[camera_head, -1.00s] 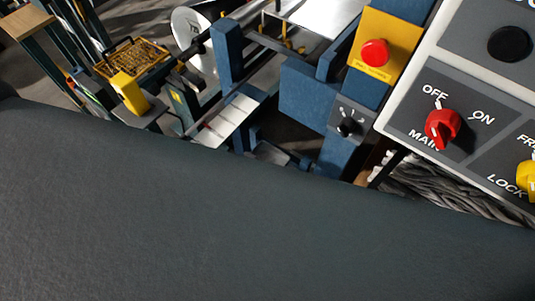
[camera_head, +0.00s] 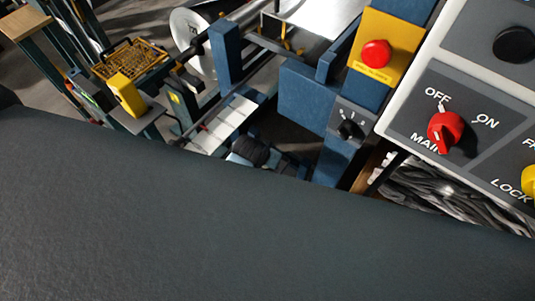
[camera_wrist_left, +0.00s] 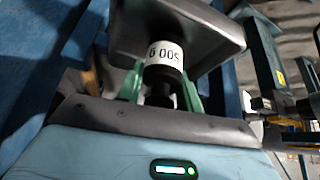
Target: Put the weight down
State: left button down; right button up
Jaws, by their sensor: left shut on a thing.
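The weight (camera_wrist_left: 165,54) is dark with a white label reading 500 g, upside down in the left wrist view. My left gripper (camera_wrist_left: 160,84) has green fingers on both sides of it and is shut on it. A dark grey square-edged piece (camera_wrist_left: 213,32) lies right behind the weight; I cannot tell whether they touch. In the head view a dark rounded shape (camera_head: 250,151) shows low between the blue frame parts, too unclear to name. My right gripper is not in view.
A control panel with a red main switch (camera_head: 445,130) stands at the right. A red button on a yellow plate (camera_head: 376,54) is beside it. A yellow basket (camera_head: 133,60) and white reel (camera_head: 190,42) are at the back left. A large dark surface hides the lower head view.

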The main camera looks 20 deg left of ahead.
pick_arm(q)
jog(key=shift+w+f, duration=0.1)
jog(key=shift+f, duration=0.1)
jog(key=shift+f, duration=0.15)
jog(key=c, duration=0.9)
grip_release()
jog(key=shift+c, duration=0.2)
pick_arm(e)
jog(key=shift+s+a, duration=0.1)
